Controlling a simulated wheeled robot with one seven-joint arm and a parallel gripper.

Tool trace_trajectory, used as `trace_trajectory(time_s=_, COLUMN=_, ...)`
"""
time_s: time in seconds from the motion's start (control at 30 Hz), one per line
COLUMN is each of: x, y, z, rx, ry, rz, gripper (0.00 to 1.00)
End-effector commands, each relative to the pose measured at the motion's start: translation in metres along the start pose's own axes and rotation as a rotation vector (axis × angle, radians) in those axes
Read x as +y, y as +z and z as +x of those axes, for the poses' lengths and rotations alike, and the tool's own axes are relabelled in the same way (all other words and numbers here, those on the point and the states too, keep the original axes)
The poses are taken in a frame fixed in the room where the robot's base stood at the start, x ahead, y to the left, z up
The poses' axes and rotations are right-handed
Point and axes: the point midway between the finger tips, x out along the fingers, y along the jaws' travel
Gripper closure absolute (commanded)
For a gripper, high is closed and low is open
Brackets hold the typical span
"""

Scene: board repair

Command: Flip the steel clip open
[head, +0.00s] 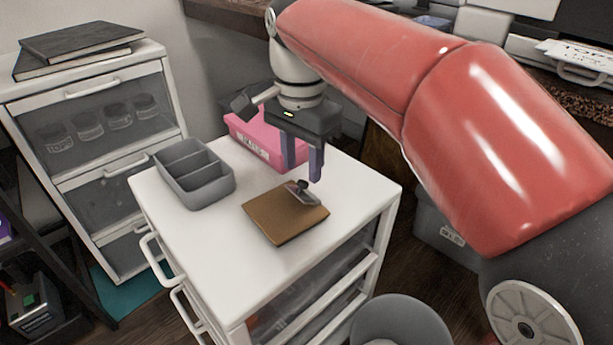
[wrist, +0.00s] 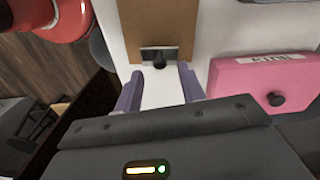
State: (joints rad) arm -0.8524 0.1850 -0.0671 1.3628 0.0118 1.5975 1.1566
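The steel clip (head: 303,192) sits on the far edge of a brown board (head: 280,218), which lies flat on the white cabinet top. In the wrist view the clip (wrist: 160,57) is a grey strip with a dark knob, at the near edge of the brown board (wrist: 160,22). My gripper (head: 301,170) is above the cabinet top, just beyond the clip. In the wrist view my gripper (wrist: 160,82) has its two purple fingers spread apart with nothing between them. The clip lies just ahead of the fingertips. I cannot tell the exact height of the fingertips above the top.
A grey divided tray (head: 194,173) stands left of the board. A pink box (head: 258,142) stands behind, at the back of the white cabinet (head: 163,222). The cabinet top around the board is mostly clear. A grey bin (head: 400,322) stands on the floor in front.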

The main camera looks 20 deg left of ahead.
Motion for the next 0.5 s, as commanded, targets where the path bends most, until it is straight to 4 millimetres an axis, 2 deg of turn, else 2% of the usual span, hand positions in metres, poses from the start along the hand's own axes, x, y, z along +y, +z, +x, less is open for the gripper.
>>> trace_trajectory(time_s=0.03, x=0.001, y=0.001, z=0.010, rx=-0.001, ry=0.001, rz=-0.001, gripper=0.60)
trace_trajectory(time_s=0.2, x=0.001, y=0.000, z=0.025, rx=0.000, ry=-0.001, rz=0.000, gripper=0.60)
trace_trajectory(time_s=0.5, x=0.000, y=0.000, z=0.028, rx=0.001, ry=-0.002, rz=0.000, gripper=0.60)
